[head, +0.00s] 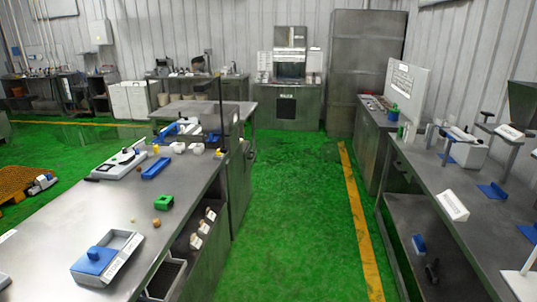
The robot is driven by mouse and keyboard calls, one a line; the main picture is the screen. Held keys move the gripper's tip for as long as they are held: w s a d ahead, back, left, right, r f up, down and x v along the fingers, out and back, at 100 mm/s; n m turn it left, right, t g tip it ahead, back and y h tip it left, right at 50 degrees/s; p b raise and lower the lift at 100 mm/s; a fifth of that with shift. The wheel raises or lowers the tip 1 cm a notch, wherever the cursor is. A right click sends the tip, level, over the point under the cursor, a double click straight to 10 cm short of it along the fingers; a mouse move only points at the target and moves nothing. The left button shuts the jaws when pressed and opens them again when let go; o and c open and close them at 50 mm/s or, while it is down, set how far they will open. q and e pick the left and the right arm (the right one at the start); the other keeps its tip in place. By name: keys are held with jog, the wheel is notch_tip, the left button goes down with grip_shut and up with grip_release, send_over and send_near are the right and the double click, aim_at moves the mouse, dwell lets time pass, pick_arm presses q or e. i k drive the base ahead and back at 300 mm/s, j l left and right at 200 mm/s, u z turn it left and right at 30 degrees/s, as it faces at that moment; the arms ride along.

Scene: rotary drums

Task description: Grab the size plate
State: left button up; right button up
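I cannot tell for sure which thing is the size plate. A white wedge-shaped piece with dark marks (452,206) lies near the left edge of the right metal table (480,230). A grey tray (126,252) holding a blue block with a knob (95,260) sits at the front of the left metal table (60,232). A white flat device (120,163) lies farther back on the left table. Neither of my grippers is in view.
A green block (163,202), a small brown piece (156,222) and a blue tray (156,168) lie on the left table. Labelled stands (508,132) and blue pieces (492,191) are on the right table. The green floor aisle (280,215) between the tables is clear.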

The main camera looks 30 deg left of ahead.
aim_at(159, 205)
jog(key=i+j+u, duration=0.1)
jog(key=i+u, duration=0.15)
jog(key=i, duration=1.3)
jog(key=i+l+u, duration=0.1)
jog(key=i+u, duration=0.25)
jog(key=i+l+u, duration=0.25)
jog(key=i+u, duration=0.15)
jog(key=i, duration=0.1)
